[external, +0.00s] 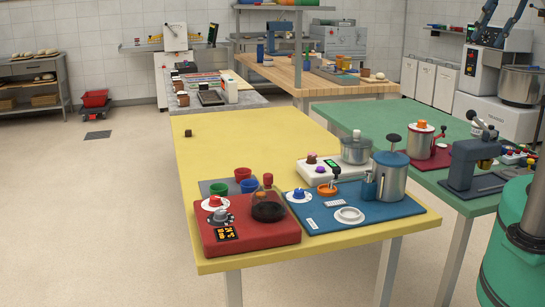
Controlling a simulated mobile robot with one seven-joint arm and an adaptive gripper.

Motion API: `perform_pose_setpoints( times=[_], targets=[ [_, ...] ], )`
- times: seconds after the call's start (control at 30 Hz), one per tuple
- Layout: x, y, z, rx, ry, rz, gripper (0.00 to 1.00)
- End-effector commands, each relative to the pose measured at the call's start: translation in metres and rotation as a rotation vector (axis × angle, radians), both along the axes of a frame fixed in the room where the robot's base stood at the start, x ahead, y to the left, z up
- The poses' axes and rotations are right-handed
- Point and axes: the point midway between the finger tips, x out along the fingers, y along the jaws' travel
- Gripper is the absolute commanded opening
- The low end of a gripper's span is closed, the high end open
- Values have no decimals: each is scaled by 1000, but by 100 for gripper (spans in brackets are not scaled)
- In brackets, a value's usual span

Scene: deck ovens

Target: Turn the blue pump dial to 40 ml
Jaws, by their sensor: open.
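The blue pump dial (299,194) is a small blue knob on a white round plate. It sits at the left of the blue mat (411,219) near the front of the yellow table. The steel pot with a blue lid and black knob (392,178) stands on the same mat to its right. The dial's setting and marks are too small to read. My gripper does not show in the external view, so nothing is seen touching the dial.
A red base (275,233) with a red-topped dial (215,201) and a dark flask (267,208) stands left of the mat. The yellow table's far part (250,140) is mostly clear.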

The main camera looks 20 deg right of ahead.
Motion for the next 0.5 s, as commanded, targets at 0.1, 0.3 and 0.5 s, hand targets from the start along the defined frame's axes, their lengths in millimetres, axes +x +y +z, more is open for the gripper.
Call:
perform_pose_setpoints(
  times=[0.1,0.3,0.5],
  targets=[
    [18,13,-3,-18,25,71,45],
    [59,47,-13,-62,77,238,45],
    [101,91,-32,-109,128,421,45]
  ],
)
